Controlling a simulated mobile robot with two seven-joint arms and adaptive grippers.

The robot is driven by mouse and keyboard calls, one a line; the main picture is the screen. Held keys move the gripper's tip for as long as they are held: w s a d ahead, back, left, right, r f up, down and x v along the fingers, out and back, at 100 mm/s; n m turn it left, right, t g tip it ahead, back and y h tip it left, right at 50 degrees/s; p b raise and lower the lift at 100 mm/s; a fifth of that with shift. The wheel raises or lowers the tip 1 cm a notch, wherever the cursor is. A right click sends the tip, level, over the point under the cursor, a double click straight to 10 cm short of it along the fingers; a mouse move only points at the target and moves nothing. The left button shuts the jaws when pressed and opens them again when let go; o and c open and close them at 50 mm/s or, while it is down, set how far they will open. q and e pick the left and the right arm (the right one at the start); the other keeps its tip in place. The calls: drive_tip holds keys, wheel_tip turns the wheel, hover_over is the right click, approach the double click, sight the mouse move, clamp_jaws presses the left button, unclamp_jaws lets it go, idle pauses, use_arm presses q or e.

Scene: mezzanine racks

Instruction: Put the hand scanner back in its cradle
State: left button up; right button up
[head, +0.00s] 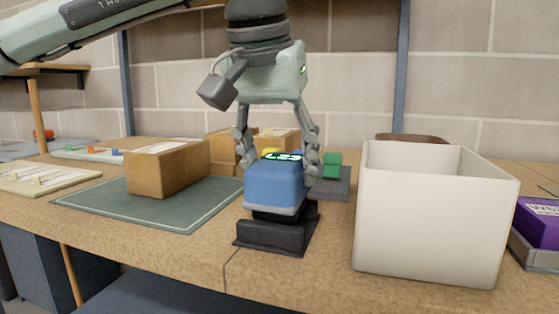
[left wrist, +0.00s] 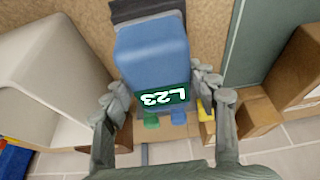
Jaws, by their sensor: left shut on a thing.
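The hand scanner (head: 273,190) is a blue block with a dark underside and a lit green-on-black display. In the left wrist view the scanner (left wrist: 152,50) shows its display reading L23. My left gripper (head: 279,168) points down from above, shut on the scanner with a finger on each side. The dark cradle (head: 272,236) stands on the bench directly under the scanner. The scanner's underside is at the cradle's top; I cannot tell whether it is fully seated. My right gripper is not in view.
A white open bin (head: 430,225) stands close on the right. A cardboard box (head: 168,168) sits on a green mat (head: 190,218) to the left. Small coloured blocks and more boxes stand behind the scanner. A purple box (head: 538,222) is at the far right.

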use_arm(q)
drive_tip(key=shift+f+b, duration=0.3)
drive_tip(key=shift+f, duration=0.35)
drive_tip(key=shift+f, duration=0.1)
drive_tip(key=o, duration=1.5)
drive_tip(key=shift+c, duration=0.2)
